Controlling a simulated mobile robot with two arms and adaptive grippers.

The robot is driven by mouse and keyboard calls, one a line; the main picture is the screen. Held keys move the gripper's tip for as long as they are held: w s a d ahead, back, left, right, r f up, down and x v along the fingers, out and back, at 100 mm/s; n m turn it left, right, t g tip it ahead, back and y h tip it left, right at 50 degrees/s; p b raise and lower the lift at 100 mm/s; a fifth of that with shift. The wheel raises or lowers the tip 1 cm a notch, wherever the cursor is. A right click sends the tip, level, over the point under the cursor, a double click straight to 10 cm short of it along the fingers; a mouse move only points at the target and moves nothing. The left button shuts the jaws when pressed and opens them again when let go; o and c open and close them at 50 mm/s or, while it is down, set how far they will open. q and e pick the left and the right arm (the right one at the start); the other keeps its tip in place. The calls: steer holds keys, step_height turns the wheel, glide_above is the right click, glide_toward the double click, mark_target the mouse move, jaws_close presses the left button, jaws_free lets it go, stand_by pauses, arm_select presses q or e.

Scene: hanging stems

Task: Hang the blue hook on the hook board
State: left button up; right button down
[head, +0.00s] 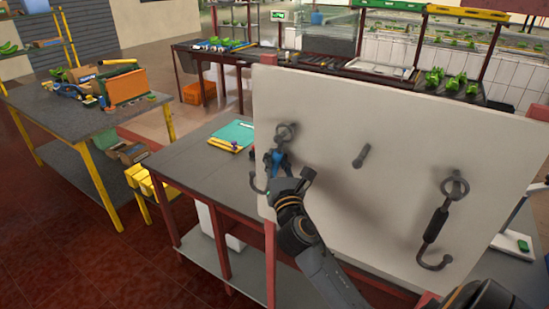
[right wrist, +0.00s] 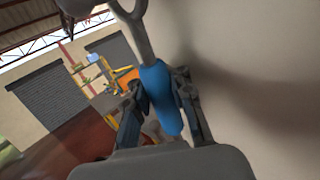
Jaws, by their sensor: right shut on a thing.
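The blue hook (head: 277,159) is upright in front of the left part of the white hook board (head: 330,105). Its grey ring overlaps the left peg (head: 283,139); I cannot tell whether the ring is around it. Its grey curved end (head: 257,184) shows below. My right gripper (head: 282,172) is shut on the blue handle, which also shows between the fingers in the right wrist view (right wrist: 160,95). The ring's top is out of that view. My left gripper is not in view.
A dark-handled hook (head: 435,223) hangs at the right peg (head: 455,187). The middle peg (head: 361,156) is bare. A grey table (head: 190,165) with a teal board (head: 232,134) stands behind the hook board. Another table (head: 60,115) with crates is at the left.

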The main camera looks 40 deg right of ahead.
steer(key=shift+w+f, duration=0.25)
steer(key=shift+f, duration=0.1)
stand_by(0.4)
stand_by(0.3)
steer(key=c, duration=1.1)
jaws_free()
steer(key=shift+s+f, duration=0.1)
